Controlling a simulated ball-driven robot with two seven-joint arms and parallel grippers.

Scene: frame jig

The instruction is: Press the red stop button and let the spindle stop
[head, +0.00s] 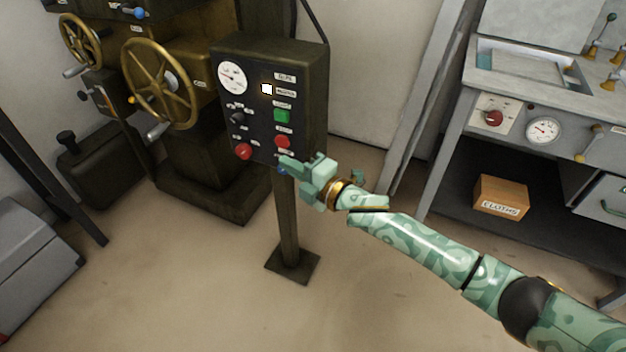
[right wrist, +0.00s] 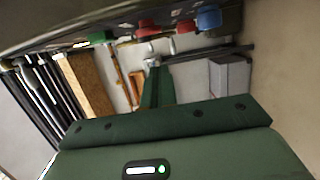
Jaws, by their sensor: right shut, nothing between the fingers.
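The dark control box (head: 262,125) stands on a post. A red button (head: 282,141) sits below a green button (head: 282,115) on its right side, and a larger red knob (head: 243,151) is at its lower left. The small labels are too blurred to tell which red one is stop. My right gripper (head: 287,162) is shut and empty at the box's lower right, just below the red button; contact cannot be told. In the right wrist view, the shut fingers (right wrist: 154,68) lie under the row of buttons, with red (right wrist: 147,27) nearest above. No spindle is clearly visible.
A white lamp (head: 267,89) glows on the box. A machine with brass handwheels (head: 160,83) stands behind, left. A grey bench (head: 455,115) with a red knob (head: 494,118) and a cloths box (head: 500,197) is at right. The front floor is clear.

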